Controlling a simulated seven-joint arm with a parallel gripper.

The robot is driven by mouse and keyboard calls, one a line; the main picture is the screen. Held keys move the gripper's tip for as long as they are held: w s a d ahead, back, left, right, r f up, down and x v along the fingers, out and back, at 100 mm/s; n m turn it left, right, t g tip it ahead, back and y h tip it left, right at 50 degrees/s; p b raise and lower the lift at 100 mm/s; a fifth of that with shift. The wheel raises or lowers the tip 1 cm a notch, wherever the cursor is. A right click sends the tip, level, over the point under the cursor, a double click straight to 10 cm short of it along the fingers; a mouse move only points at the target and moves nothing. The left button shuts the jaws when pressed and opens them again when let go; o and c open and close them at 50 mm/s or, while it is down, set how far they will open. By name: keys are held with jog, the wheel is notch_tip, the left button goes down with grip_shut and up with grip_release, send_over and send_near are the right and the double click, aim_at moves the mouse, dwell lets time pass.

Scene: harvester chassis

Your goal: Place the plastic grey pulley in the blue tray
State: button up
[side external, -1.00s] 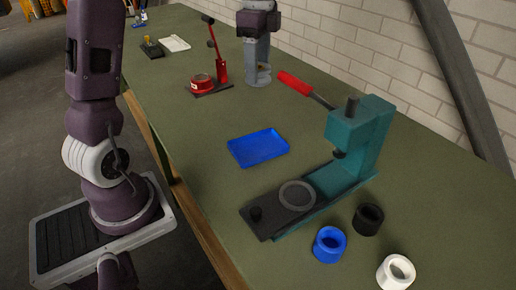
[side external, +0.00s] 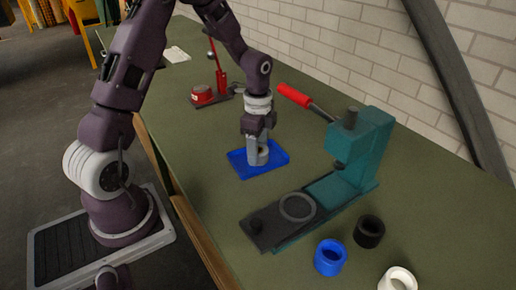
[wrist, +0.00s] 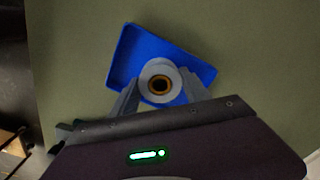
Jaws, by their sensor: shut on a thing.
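The blue tray (side external: 277,158) lies flat on the green table, and it also shows in the wrist view (wrist: 130,48). The grey pulley (wrist: 160,70) is a round part with a pale rim and a brownish centre hole. My gripper (side external: 258,155) points down over the tray. In the wrist view my gripper (wrist: 158,88) has its two fingers on either side of the pulley, shut on it. The pulley is over the tray's area. In the side view the fingers mostly hide it, and I cannot tell whether it touches the tray floor.
A teal press (side external: 362,150) with a red handle stands right of the tray, its dark base extending in front. Blue (side external: 331,257), black (side external: 369,231) and white (side external: 397,280) rings lie at the front right. A red press (side external: 205,95) stands behind.

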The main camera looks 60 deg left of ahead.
jog(key=o, duration=1.3)
jog(key=shift+f, duration=0.1)
notch_tip(320, 180, up, 12)
jog(key=s+d+r+n+t+y, duration=0.1)
jog(key=s+d+r+n+t, duration=0.2)
jog(key=s+d+r+n, duration=0.5)
jog(key=s+d+n+t, duration=0.1)
jog(key=s, duration=0.3)
jog(key=s+d+r+n, duration=0.1)
jog(key=s+d, duration=0.1)
jog(key=s, duration=0.3)
jog(key=s+d+n+t+h, duration=0.1)
jog(key=s, duration=0.3)
jog(key=shift+s+d+r+t, duration=0.15)
jog(key=shift+d+r+t, duration=0.1)
jog(key=shift+t, duration=0.05)
